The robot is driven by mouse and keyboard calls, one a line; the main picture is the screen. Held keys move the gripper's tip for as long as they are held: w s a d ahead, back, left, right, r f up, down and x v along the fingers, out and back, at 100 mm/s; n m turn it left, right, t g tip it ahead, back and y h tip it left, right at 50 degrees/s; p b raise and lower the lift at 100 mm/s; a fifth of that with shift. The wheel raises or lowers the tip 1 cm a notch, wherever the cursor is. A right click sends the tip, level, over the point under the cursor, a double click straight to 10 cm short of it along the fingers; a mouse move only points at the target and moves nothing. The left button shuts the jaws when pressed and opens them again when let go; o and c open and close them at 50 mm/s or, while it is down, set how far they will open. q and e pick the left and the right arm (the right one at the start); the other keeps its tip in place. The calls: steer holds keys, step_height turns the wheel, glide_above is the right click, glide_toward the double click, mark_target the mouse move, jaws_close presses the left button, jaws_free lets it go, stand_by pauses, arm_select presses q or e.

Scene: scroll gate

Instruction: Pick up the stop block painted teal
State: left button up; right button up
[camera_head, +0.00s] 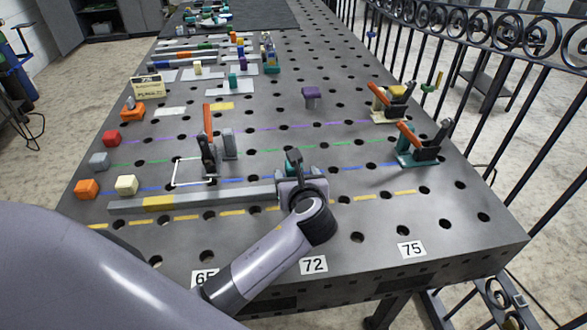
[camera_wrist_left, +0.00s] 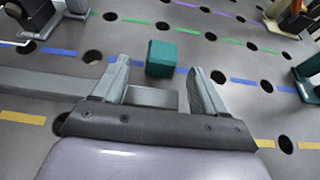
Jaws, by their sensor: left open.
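The teal stop block (camera_wrist_left: 160,55) is a small cube on the perforated metal table. In the left wrist view it sits just ahead of and between the fingertips of my left gripper (camera_wrist_left: 158,68). The jaws are open and do not grip it. In the head view my left gripper (camera_head: 296,172) reaches in over the table's front middle, and only a bit of teal shows there, mostly hidden behind the gripper. My right gripper is not in view.
A long grey bar (camera_head: 222,196) lies just left of my left gripper. Orange (camera_head: 87,189), grey (camera_head: 99,161), red (camera_head: 111,138) and cream (camera_head: 126,185) blocks stand at the left. Toggle clamps stand upright at centre (camera_head: 209,155) and right (camera_head: 421,150). An iron railing (camera_head: 480,140) borders the right side.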

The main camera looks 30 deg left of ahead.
mark_target(294, 170)
arm_select(q)
steer(key=x, duration=0.4)
steer(key=shift+w+a+f, duration=0.15)
steer(key=shift+w+f, duration=0.1)
steer(key=shift+w, duration=0.05)
steer(key=c, duration=1.3)
steer(key=shift+o, duration=0.2)
steer(key=shift+r, duration=0.15)
step_height(294, 170, up, 20)
